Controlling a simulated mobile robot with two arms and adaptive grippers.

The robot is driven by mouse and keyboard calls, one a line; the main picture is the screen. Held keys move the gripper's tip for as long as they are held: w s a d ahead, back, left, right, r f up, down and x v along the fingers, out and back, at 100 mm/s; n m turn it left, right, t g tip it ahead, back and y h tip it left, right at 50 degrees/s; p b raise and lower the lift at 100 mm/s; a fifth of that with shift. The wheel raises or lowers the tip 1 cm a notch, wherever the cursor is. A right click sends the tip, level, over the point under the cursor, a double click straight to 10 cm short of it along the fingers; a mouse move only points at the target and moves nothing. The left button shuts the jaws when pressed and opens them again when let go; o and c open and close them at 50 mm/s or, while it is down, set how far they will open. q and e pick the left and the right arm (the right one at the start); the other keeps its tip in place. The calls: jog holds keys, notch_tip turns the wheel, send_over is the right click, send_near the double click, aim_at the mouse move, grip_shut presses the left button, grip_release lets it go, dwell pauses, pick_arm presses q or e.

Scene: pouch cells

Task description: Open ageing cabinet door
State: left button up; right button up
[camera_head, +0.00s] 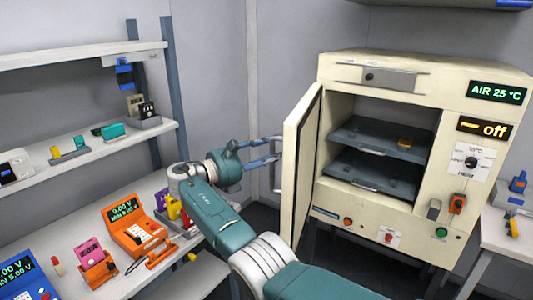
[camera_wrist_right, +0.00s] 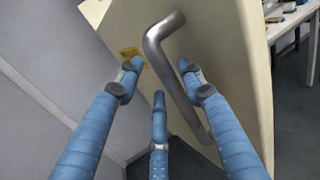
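The cream ageing cabinet (camera_head: 430,75) stands at the right in the head view. Its door (camera_head: 302,150) is swung open to the left, showing two dark shelves inside. The door's metal handle (camera_head: 276,166) is on the door's outer face and also shows large in the right wrist view (camera_wrist_right: 178,80). My right gripper (camera_head: 277,148) reaches the outer side of the door at the handle. In the wrist view its blue fingers (camera_wrist_right: 160,78) are spread, with the handle between them; firm contact cannot be made out. My left gripper is not in view.
A workbench (camera_head: 75,240) with an orange meter (camera_head: 130,232) and other devices lies at the left, below a shelf (camera_head: 90,150). A small yellow-orange item (camera_head: 405,142) sits on the cabinet's upper shelf. A side table (camera_head: 500,235) stands right of the cabinet.

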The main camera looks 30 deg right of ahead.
jog(key=a, duration=1.1)
jog(key=shift+s+a, duration=0.35)
jog(key=shift+s, duration=0.05)
